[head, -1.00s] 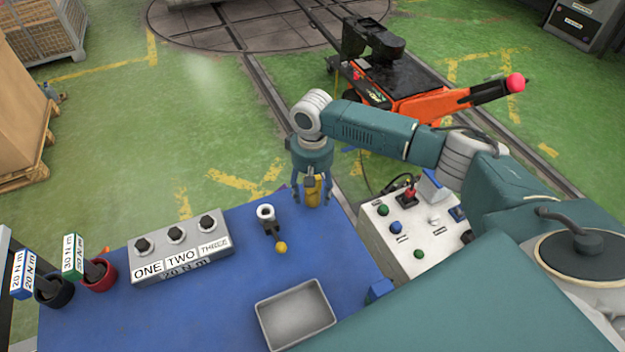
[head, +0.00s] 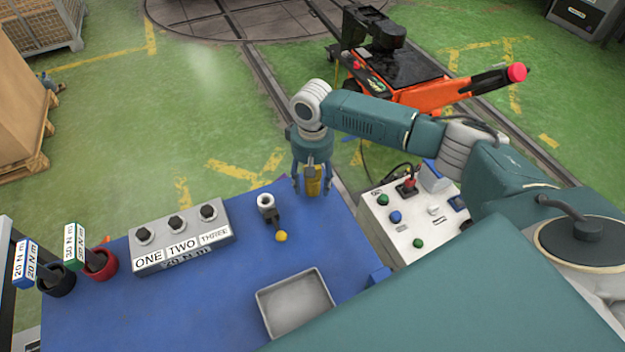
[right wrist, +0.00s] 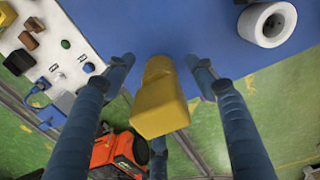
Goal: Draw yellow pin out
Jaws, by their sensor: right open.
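A yellow block-like piece (head: 313,186), which looks like the yellow pin, stands at the far edge of the blue bench (head: 215,290). It also shows large in the right wrist view (right wrist: 160,105). My right gripper (head: 312,190) points down over it with its fingers spread around it. In the right wrist view the fingers are apart from its sides, with gaps showing. The pin's lower end and what it sits in are hidden. My left gripper is out of view.
A white ring fitting (head: 266,201) with a dark lever and yellow ball (head: 281,236) stands close left of the gripper. A grey tray (head: 296,303), a three-knob box (head: 182,238) and a button panel (head: 420,220) are nearby. An orange cart (head: 415,98) stands behind.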

